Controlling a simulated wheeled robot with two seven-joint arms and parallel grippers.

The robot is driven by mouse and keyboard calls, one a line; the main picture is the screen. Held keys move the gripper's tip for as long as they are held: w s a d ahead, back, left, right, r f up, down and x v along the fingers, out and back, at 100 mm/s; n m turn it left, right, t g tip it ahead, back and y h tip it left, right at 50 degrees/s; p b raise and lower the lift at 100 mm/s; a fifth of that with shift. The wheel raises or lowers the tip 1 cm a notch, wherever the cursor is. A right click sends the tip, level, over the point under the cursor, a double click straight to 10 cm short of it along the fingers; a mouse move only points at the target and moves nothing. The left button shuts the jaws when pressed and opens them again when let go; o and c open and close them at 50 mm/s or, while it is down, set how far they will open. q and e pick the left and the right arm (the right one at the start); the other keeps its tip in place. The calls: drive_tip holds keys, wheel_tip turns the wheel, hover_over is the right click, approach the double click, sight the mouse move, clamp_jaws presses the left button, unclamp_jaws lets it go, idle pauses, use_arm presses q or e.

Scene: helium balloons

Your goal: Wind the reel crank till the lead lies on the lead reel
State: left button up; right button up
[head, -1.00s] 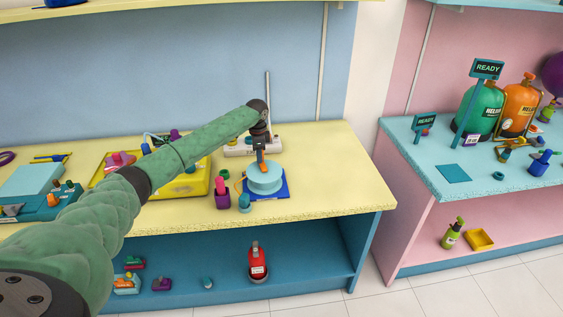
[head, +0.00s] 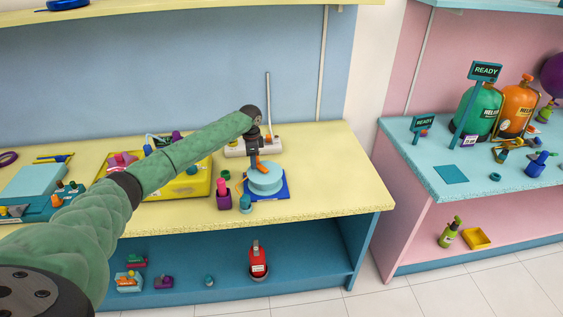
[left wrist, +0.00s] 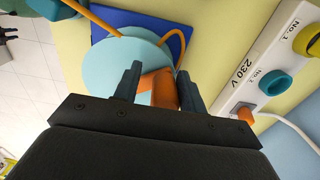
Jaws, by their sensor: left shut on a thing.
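The lead reel (head: 265,186) is a pale blue drum on a dark blue base plate (head: 286,188) near the yellow counter's front edge. Its disc (left wrist: 128,55) fills the upper middle of the left wrist view. My left gripper (head: 257,160) is above the reel's back-left side. Its two dark fingers (left wrist: 157,86) are shut on the orange reel crank (left wrist: 160,90), whose lower part the gripper hides. An orange lead (left wrist: 106,22) curves over the disc at its far side. How much lead lies on the drum is hidden. My right gripper is out of view.
A white power strip (left wrist: 246,78) marked 230 V stands close beside the reel. Small pots, one purple (head: 223,200) and one teal (head: 245,204), stand left of it. A yellow tray (head: 190,184) is further left. The counter to the right is clear.

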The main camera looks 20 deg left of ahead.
use_arm(q)
drive_tip(key=shift+d+f, duration=0.2)
drive_tip(key=shift+d, duration=0.05)
drive_tip(key=shift+o, duration=0.5)
drive_tip(key=shift+s+r+p, duration=0.15)
drive_tip(key=shift+s+p, duration=0.15)
drive_tip(key=shift+p, duration=0.2)
drive_tip(key=shift+o, duration=0.4)
drive_tip(key=shift+s, duration=0.2)
drive_tip(key=shift+o, duration=0.2)
drive_tip(key=shift+s, duration=0.1)
drive_tip(key=shift+o, duration=1)
drive_tip(key=shift+s+d+p, duration=0.1)
drive_tip(key=shift+s+p, duration=0.3)
drive_tip(key=shift+p, duration=0.25)
drive_tip(key=shift+o, duration=0.4)
drive_tip(key=shift+s, duration=0.2)
